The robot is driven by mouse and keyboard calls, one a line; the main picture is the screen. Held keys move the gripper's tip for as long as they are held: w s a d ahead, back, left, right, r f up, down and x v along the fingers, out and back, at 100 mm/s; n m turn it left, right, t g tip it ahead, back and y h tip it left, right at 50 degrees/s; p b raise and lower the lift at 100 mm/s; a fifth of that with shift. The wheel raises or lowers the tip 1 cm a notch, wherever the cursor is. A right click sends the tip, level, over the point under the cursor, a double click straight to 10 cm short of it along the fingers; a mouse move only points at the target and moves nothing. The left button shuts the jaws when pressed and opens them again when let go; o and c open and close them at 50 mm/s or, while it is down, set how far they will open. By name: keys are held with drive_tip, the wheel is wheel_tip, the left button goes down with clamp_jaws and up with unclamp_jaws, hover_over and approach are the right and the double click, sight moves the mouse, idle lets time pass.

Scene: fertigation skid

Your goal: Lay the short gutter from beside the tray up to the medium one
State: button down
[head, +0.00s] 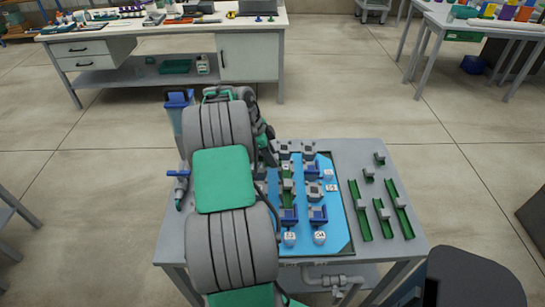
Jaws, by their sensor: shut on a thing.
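My arm covers the left part of the table, and only a dark part of its far end shows beside the tray's upper left corner. My gripper's fingertips and whatever is between them are hidden. The blue tray (341,234) lies on the grey table. A green gutter piece (287,186) with grey fittings lies in the tray's left part. To the right of the tray are a long green gutter (361,219), a shorter one (385,225), and another long one (404,219). I cannot tell which is the medium gutter.
Several grey and blue blocks (318,213) and white cubes (320,238) stand in the tray. A blue-handled valve (178,175) is at the table's left edge. A dark chair-like shape (475,278) stands at lower right. A white workbench (160,28) is behind, with open floor between.

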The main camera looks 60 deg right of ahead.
drive_tip(key=shift+f, duration=0.3)
drive_tip(key=c, duration=1.1)
unclamp_jaws()
drive_tip(key=shift+r, duration=0.1)
drive_tip(key=shift+c, duration=0.2)
drive_tip(key=shift+r, duration=0.1)
drive_tip(key=p+v, duration=0.3)
drive_tip(key=v, duration=1)
drive_tip(key=w+a+r+n+t+h, duration=0.1)
drive_tip(key=w+a+r+n+t, duration=0.1)
drive_tip(key=w+a+r+n, duration=0.35)
drive_tip(key=w+a+n+t, duration=0.1)
drive_tip(key=w+a+n, duration=0.2)
drive_tip(key=a+n, duration=0.45)
drive_tip(key=w+a+n+t, duration=0.2)
drive_tip(key=w+a+n, duration=0.15)
drive_tip(key=a, duration=0.75)
drive_tip(key=s+a+f+n+t+y, duration=0.1)
drive_tip(key=s+a+n, duration=0.2)
drive_tip(key=a+n, duration=0.4)
drive_tip(key=s+a+f+n+t+y, duration=0.1)
drive_tip(key=a+n, duration=0.6)
drive_tip(key=a, duration=0.9)
drive_tip(key=s+f+y, duration=0.1)
drive_tip(key=s, duration=0.1)
drive_tip(key=shift+s+f+b, duration=0.2)
drive_tip(key=shift+s+b, duration=0.1)
